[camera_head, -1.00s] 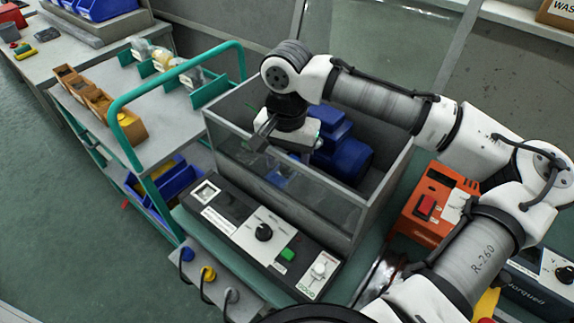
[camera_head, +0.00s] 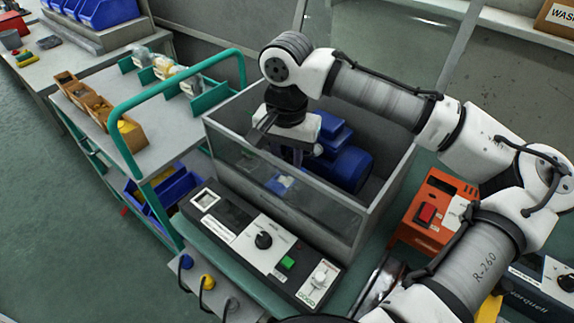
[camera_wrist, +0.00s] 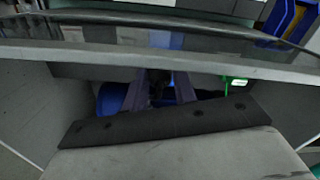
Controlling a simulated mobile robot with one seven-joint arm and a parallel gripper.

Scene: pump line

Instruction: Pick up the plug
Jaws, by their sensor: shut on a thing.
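My gripper (camera_head: 297,160) points down inside the grey clear-fronted bin (camera_head: 222,126), just left of a blue pump (camera_head: 345,160). In the wrist view my gripper (camera_wrist: 160,98) is shut on a small dark thing (camera_wrist: 161,84) between its fingers. Its shape is too dark to make out, so I cannot tell from its look that it is the plug. The fingertips show only dimly behind the bin's front panel. A small whitish-blue patch (camera_head: 283,182) shows through the panel below the gripper.
A control panel (camera_head: 262,240) stands before the bin, with blue, yellow and grey cabled connectors (camera_head: 208,273) below it. A green-railed cart (camera_head: 165,112) stands left. An orange box (camera_head: 432,212) stands right. The bin walls surround my gripper.

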